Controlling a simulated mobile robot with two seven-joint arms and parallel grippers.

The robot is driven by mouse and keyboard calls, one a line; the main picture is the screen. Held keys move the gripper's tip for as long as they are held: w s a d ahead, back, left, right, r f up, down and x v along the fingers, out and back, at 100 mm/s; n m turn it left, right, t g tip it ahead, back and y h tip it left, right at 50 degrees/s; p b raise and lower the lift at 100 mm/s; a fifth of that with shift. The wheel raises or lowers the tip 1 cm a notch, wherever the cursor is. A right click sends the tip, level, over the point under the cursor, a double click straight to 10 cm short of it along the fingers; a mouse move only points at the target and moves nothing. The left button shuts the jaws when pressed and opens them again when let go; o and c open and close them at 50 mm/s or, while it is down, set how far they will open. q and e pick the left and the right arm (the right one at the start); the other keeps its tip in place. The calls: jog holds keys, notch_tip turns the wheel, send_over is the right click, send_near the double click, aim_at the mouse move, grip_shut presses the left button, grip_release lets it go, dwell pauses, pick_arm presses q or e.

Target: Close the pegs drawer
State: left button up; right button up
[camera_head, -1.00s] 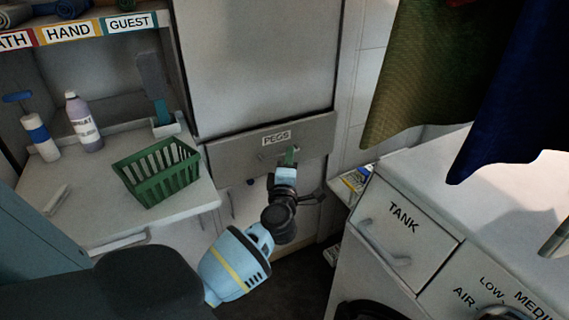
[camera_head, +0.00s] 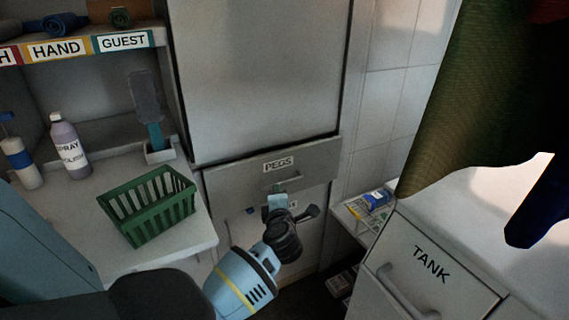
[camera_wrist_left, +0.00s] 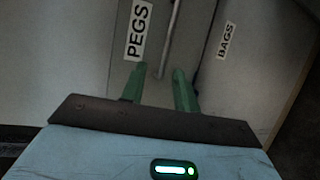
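The pegs drawer (camera_head: 235,178) is a grey front with a PEGS label and a bar handle (camera_head: 294,179), below a tall grey panel. Its front looks nearly in line with the panel, but I cannot tell if a small gap remains. My left gripper (camera_head: 278,188) is at the drawer front by the handle. In the left wrist view, its green fingers (camera_wrist_left: 158,88) are apart with nothing held between them. The handle (camera_wrist_left: 171,38) reaches down towards the gap between the tips, and I cannot tell if they touch. My right gripper is not in view.
A front labelled BAGS (camera_wrist_left: 225,45) adjoins the pegs drawer.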

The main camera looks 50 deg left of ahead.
pick_arm(q)
jog(key=b+x, duration=0.1)
jog(key=x, duration=0.6)
jog(key=shift+w+f+b, duration=0.15)
jog(key=shift+w+b, duration=0.05)
jog(key=shift+b, duration=0.1)
